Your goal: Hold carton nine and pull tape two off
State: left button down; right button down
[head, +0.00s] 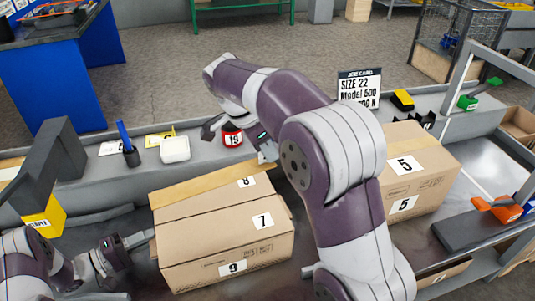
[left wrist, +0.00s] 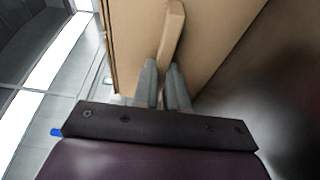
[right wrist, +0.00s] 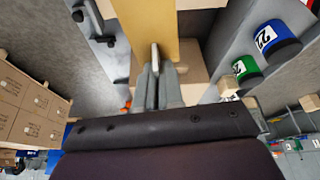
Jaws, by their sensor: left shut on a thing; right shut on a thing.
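The carton with the label 9 (head: 190,248) stands on the bench, with 7 and 8 on its top; its wall also fills the left wrist view (left wrist: 225,40). A tan tape strip (head: 205,187) runs across its top; no number 2 shows on it. My left gripper (head: 148,237) is at the carton's left side, shut on a narrow tan tab (left wrist: 173,30) standing out from the wall. My right gripper (head: 267,152) is at the strip's far right end, partly behind my right arm. In the right wrist view its fingers are shut on the end of the strip (right wrist: 145,20).
A second carton marked 5 (head: 415,165) stands to the right, partly behind my right arm. A red roll marked 19 (head: 232,136), a white block (head: 175,149) and a pen cup (head: 131,155) stand on the ledge behind. An orange-handled tool (head: 497,208) lies far right.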

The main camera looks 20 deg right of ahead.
jog(key=shift+r, duration=2.6)
pick_arm(q)
jog(key=c, duration=1.1)
grip_release()
